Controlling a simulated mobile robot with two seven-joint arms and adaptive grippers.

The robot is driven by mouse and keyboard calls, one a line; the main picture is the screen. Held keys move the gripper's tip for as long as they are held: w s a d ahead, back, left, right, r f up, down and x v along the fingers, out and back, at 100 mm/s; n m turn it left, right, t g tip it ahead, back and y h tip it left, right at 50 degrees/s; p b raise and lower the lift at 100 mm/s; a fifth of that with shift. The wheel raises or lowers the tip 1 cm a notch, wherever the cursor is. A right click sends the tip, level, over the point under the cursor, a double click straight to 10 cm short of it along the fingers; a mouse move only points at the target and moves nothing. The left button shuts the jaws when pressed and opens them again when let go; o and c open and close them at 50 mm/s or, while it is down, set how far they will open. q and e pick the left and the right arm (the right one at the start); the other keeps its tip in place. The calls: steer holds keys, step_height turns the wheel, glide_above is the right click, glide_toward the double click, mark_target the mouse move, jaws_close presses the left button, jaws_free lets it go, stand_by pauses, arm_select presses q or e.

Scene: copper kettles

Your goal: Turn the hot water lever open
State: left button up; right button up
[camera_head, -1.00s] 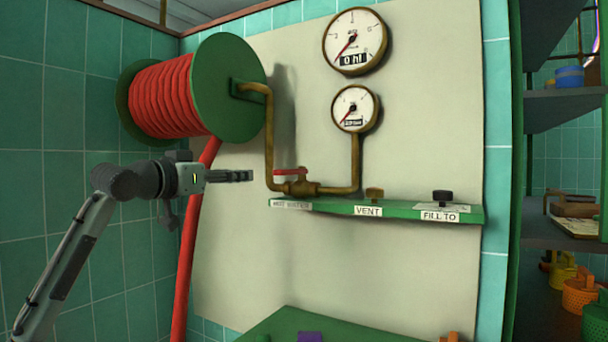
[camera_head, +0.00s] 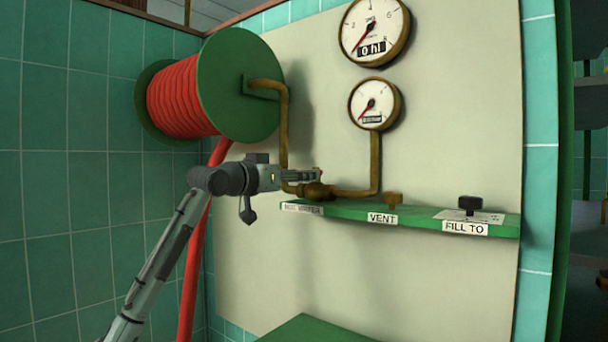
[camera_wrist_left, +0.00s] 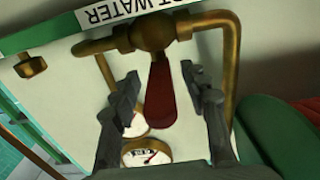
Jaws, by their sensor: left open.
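The red hot water lever (camera_wrist_left: 160,97) hangs from a brass valve (camera_wrist_left: 153,32) in the left wrist view. The valve also shows in the head view (camera_head: 316,190), where my gripper hides most of the lever. The label (camera_wrist_left: 110,12) reading "...T WATER" sits beside the valve. My left gripper (camera_wrist_left: 160,78) is open, with one finger on each side of the lever. Gaps show between the lever and both fingers. In the head view my left gripper (camera_head: 308,174) is at the valve, just above the green shelf. My right gripper is not in view.
The green shelf (camera_head: 345,213) carries a brass VENT knob (camera_head: 393,200) and a black FILL TO knob (camera_head: 470,204). A red hose reel (camera_head: 182,97) is up and left of my gripper.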

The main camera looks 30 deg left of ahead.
arm_select(q)
steer(key=shift+w+d, duration=0.1)
steer(key=shift+w, duration=0.7)
jaws_close()
